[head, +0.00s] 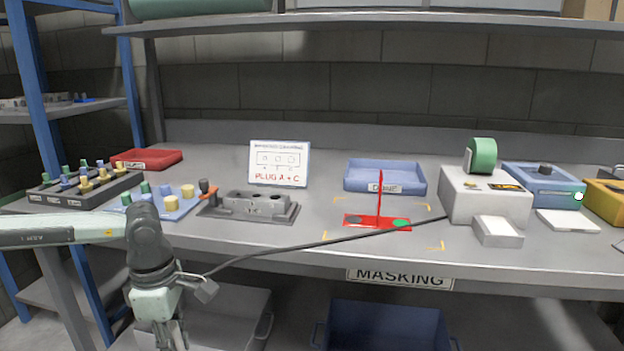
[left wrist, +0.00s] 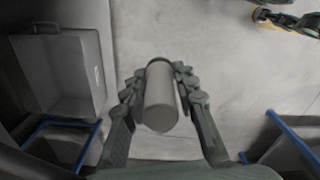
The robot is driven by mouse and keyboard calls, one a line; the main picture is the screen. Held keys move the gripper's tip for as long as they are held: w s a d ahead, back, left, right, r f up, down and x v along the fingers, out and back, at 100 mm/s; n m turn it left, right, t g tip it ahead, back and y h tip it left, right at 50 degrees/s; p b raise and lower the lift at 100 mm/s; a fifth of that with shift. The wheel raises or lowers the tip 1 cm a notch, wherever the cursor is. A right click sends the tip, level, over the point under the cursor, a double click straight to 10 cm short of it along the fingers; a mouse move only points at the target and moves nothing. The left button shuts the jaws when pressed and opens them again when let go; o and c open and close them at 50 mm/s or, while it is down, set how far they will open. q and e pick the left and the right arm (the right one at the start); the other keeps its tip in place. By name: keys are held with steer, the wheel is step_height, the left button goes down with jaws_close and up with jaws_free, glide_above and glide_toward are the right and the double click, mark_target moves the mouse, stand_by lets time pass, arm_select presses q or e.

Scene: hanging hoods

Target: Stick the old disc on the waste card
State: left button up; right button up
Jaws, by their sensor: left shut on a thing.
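A red part (head: 378,221) with an upright red fin lies on the bench inside yellow corner marks. A dark grey disc (head: 353,219) is on its left half and a green disc (head: 400,223) on its right half. A flat white card or pad (head: 568,221) lies at the right; I cannot tell if it is the waste card. My left gripper (head: 168,340) is low in front of the bench, its tips cut off by the picture edge. In the left wrist view it (left wrist: 160,85) is shut on a grey cylinder (left wrist: 160,105).
A dark cable (head: 330,239) runs from the white machine (head: 485,195) across the bench front toward my left wrist. The blue tray (head: 385,190), grey fixture (head: 250,214), sign (head: 279,164) and plug racks (head: 85,187) stand on the bench. Bins (head: 385,325) sit below.

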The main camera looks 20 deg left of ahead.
steer(key=shift+s+a+f, duration=0.25)
steer(key=shift+s+a, duration=0.05)
steer(key=shift+a, duration=0.35)
steer(key=shift+s+a+f, duration=0.2)
steer(key=shift+s+a, duration=0.05)
steer(key=shift+a, duration=0.35)
arm_select(q)
steer(key=w+d+r+m, duration=0.1)
steer(key=w+d+m, duration=0.5)
steer(key=d+m, duration=0.4)
steer(key=w+d+r+m, duration=0.1)
steer(key=w+d+m, duration=0.5)
steer(key=d+m, duration=0.5)
steer(key=m, duration=0.3)
steer(key=shift+w+d, duration=0.15)
steer(key=shift+w, duration=0.1)
arm_select(e)
steer(key=shift+c, duration=0.7)
